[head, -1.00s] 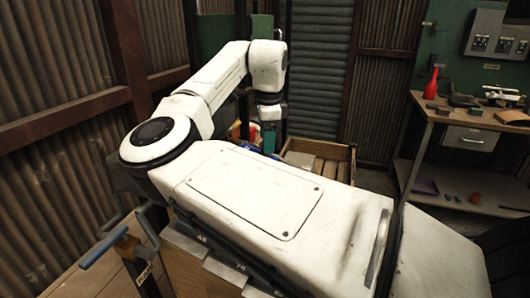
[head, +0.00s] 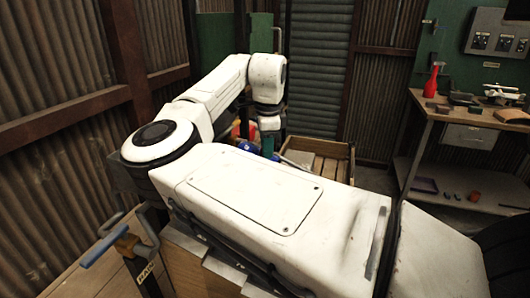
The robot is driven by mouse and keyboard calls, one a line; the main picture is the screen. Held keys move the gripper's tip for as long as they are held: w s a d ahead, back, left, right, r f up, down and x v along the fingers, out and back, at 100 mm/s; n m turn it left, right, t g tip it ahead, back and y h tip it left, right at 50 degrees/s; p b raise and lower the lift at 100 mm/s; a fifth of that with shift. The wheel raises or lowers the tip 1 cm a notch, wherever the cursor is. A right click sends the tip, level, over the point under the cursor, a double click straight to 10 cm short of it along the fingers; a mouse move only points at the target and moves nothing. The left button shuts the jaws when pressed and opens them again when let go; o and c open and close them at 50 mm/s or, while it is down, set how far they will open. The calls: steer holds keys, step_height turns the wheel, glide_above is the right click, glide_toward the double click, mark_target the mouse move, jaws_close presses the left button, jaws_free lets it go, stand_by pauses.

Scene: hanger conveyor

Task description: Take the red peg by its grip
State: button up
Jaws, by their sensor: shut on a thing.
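My gripper (head: 267,145) points down at the end of my white arm, behind my own large arm link. Only its teal upper part shows, and its fingertips are hidden. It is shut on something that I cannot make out. A small red patch (head: 236,132) shows just left of my wrist, partly covered by my arm. I cannot tell whether it is the red peg. The peg's grip is not visible to me. Small blue shapes (head: 247,146) show beside the gripper, at its left.
A wooden slatted crate (head: 328,165) stands just right of my gripper. A workbench (head: 420,103) with a red bottle (head: 432,82) and several tools is at the right. A stand with a blue-tipped handle (head: 104,249) is at the lower left. Corrugated walls close the left and back.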

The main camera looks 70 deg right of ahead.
steer(key=shift+c, duration=0.8)
steer(key=shift+r, duration=0.15)
steer(key=shift+r, duration=0.6)
steer(key=s+a+r+b, duration=0.2)
steer(key=s+a+r, duration=0.3)
steer(key=s+r, duration=0.6)
steer(key=shift+s+r, duration=0.25)
steer(key=shift+s, duration=0.75)
